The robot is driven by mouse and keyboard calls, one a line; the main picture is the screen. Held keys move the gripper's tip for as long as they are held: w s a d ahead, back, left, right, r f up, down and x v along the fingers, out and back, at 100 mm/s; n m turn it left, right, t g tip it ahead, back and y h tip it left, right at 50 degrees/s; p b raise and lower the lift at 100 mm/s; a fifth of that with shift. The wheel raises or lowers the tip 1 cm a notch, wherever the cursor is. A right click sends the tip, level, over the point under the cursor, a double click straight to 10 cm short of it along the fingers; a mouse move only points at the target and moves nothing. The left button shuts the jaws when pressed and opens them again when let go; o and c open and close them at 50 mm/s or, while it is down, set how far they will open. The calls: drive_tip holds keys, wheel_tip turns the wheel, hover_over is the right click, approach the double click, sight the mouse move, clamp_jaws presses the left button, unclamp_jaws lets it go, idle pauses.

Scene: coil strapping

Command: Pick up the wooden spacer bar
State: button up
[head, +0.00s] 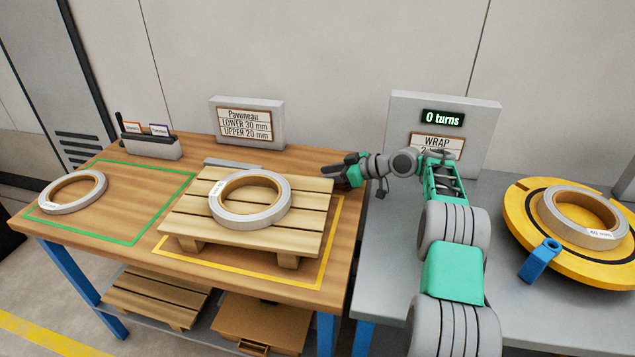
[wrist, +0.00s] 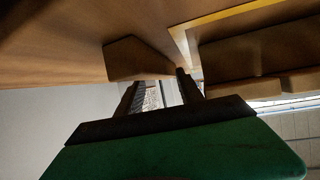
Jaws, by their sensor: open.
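My gripper (head: 332,172) reaches left over the table's back right, close to the back right corner of the slatted pallet (head: 192,222). In the wrist view, my gripper (wrist: 157,80) has its two dark fingers apart, with nothing held between them. A short brown wooden block (wrist: 140,60), which looks like the spacer bar, lies against the table surface just beyond the fingertips. I cannot tell whether the fingers touch it. I cannot make out the spacer bar in the head view; my gripper may hide it.
A metal coil (head: 250,214) lies on the pallet, and another coil (head: 46,205) in the green outline. The Pavoneau sign (head: 248,139) and a flat grey bar (head: 232,164) are behind the pallet. A yellow turntable (head: 518,213) with a coil is at right.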

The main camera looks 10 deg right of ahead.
drive_tip(key=shift+x, duration=0.8)
drive_tip(key=shift+c, duration=0.4)
clamp_jaws()
